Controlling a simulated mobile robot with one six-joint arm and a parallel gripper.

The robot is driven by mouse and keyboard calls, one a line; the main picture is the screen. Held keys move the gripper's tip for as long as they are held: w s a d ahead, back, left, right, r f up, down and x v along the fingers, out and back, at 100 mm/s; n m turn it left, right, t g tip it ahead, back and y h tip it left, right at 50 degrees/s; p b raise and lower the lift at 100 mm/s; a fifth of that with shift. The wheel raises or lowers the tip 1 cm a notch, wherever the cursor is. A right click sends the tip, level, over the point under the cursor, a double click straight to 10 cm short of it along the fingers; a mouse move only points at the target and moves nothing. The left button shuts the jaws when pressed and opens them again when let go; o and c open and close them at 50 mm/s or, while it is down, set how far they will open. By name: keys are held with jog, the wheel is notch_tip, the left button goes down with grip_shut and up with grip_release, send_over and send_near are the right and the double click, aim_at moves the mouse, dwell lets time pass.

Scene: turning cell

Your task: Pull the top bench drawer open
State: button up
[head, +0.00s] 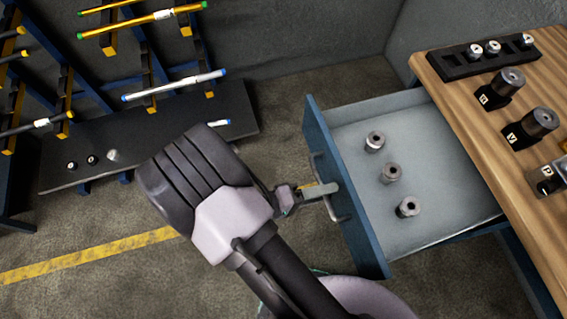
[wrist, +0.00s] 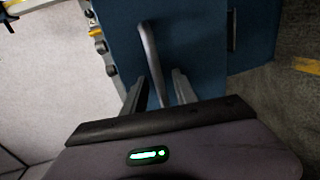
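The top bench drawer stands pulled well out from the wooden-topped bench (head: 470,105). Its blue front (head: 350,215) and grey inside (head: 440,165) show in the head view. The grey bar handle (head: 320,175) is on the blue front. In the wrist view the handle (wrist: 150,52) runs between the two fingers of my gripper (wrist: 158,88), with a gap visible on each side. The fingers are apart, so my gripper is open around the handle. In the head view my gripper (head: 308,193) is at the handle, partly hiding it.
Several metal cylindrical parts (head: 391,173) stand in the drawer. The benchtop carries a black rack (head: 470,58) and dark holders with metal parts (head: 540,122). A rod rack (head: 150,100) stands at left. Floor (head: 280,110) between rack and drawer is clear.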

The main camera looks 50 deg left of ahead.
jog(key=p+v, duration=0.4)
jog(key=v, duration=1.3)
jog(key=shift+s, duration=0.1)
